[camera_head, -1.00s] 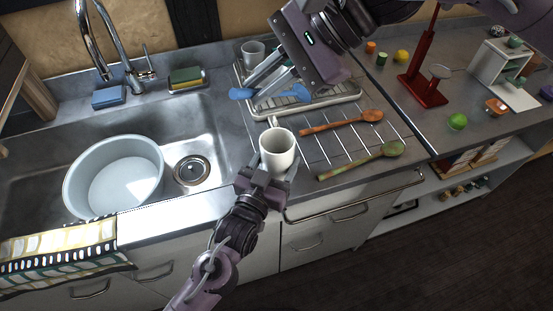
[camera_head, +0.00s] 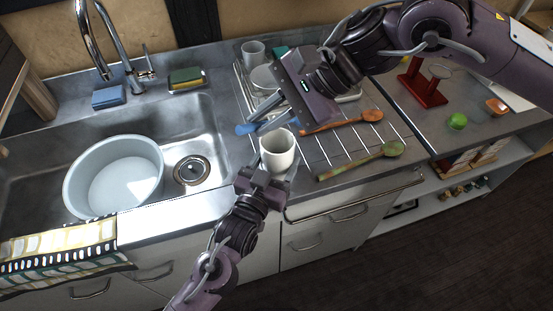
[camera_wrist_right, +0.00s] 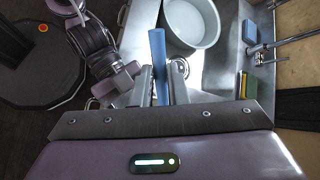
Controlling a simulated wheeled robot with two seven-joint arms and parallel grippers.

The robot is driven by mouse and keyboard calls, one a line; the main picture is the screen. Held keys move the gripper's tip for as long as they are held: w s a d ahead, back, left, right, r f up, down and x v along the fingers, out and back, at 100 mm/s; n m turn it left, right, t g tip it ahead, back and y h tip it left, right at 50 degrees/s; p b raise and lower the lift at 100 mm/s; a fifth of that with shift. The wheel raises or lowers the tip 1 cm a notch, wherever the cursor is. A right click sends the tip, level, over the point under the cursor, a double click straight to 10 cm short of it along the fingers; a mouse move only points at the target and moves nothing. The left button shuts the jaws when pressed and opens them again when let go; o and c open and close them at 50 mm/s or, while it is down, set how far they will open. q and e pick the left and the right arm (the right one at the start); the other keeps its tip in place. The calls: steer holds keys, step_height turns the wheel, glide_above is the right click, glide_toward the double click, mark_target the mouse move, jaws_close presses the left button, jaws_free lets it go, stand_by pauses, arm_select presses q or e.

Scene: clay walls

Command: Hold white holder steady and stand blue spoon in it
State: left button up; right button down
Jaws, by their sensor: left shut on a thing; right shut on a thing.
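The white holder (camera_head: 279,158), a cup shape, stands upright at the counter's front edge, its mouth open upward. My left gripper (camera_head: 273,171) is shut on it from the front, a finger at each side. My right gripper (camera_head: 262,122) is shut on the blue spoon (camera_head: 245,129), behind and slightly left of the holder in the head view. In the right wrist view the blue spoon (camera_wrist_right: 158,52) lies between the fingers (camera_wrist_right: 161,88). I cannot pick out the holder there.
An orange-brown spoon (camera_head: 346,121) and a green spoon (camera_head: 362,160) lie on the ribbed drainboard to the right. A dish rack (camera_head: 240,78) and grey cup (camera_head: 253,50) are behind. The sink with a pale tub (camera_head: 72,187) is left.

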steer(key=shift+f, duration=0.95)
steer(key=c, duration=1.3)
jaws_free()
steer(key=shift+c, duration=0.2)
steer(key=v, duration=1.2)
